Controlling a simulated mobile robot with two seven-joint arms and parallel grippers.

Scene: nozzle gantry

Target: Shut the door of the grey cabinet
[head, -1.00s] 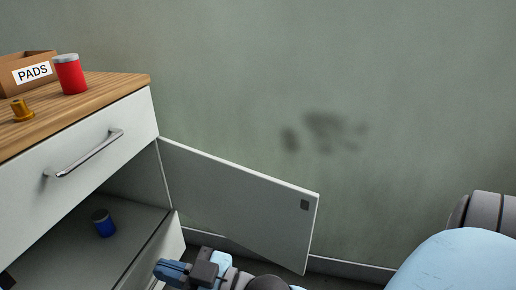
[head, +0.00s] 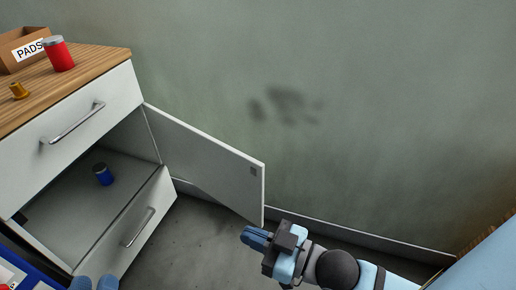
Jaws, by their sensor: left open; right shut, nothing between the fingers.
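The grey cabinet (head: 122,88) stands at the left, pale-fronted with a wooden top. Its door (head: 205,157) is wide open, swung out to the right from the right side of the open compartment (head: 72,200). A small dark patch (head: 253,171) is near the door's free edge. My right gripper (head: 246,236) is shut and empty, in front of the door's lower free corner; I cannot tell the exact gap. My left gripper (head: 94,284) shows only its blue fingertips at the bottom edge, apart and empty, in front of the lower drawer.
A blue can (head: 103,174) stands inside the compartment. Handled drawers are above (head: 72,124) and below (head: 139,227). A red can (head: 58,54), a brass-coloured part (head: 19,91) and a PADS box (head: 22,48) are on top. Bare floor (head: 190,240) lies below the door.

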